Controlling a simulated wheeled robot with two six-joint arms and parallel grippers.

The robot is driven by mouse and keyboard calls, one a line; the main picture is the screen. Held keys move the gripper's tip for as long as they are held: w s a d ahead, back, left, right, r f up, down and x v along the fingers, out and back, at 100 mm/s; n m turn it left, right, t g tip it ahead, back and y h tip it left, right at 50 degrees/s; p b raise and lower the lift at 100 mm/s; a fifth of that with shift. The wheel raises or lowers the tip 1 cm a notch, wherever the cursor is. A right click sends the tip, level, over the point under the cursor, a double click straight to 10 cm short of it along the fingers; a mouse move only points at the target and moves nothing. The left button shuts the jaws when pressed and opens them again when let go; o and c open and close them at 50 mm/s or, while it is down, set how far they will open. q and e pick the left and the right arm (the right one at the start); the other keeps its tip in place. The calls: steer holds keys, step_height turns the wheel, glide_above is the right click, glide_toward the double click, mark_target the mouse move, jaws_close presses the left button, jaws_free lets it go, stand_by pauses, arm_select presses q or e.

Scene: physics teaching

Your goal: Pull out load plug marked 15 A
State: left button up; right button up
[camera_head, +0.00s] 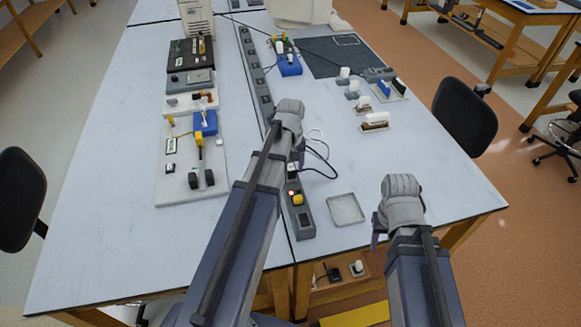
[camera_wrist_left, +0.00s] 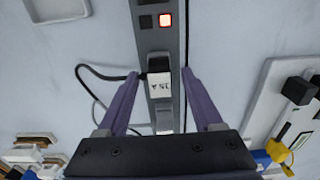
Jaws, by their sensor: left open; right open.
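A plug with a black top and a white label (camera_wrist_left: 160,86) sits in the grey socket strip (camera_wrist_left: 158,45). The label's upside-down marking looks like 15 A. My left gripper (camera_wrist_left: 159,75) is open, its purple fingers on either side of this plug with visible gaps. A black cable curves out to the left of the plug in the left wrist view. My right gripper (camera_head: 385,228) is open and empty, beyond the strip's right side near the front edge.
A shallow grey tray (camera_head: 346,225) lies to the right of the strip. A white board with parts (camera_head: 190,190) lies to the left. Several small modules stand at the back right.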

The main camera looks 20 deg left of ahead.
mark_target(291, 167)
arm_select(q)
steer(key=shift+f, duration=0.4)
jaws_close()
jaws_free()
stand_by(0.5)
steer(key=shift+r, duration=0.2)
step_height(291, 167, up, 8)
steer(key=p, duration=0.7)
steer(key=shift+f+p, duration=0.2)
steer(key=shift+p, duration=0.2)
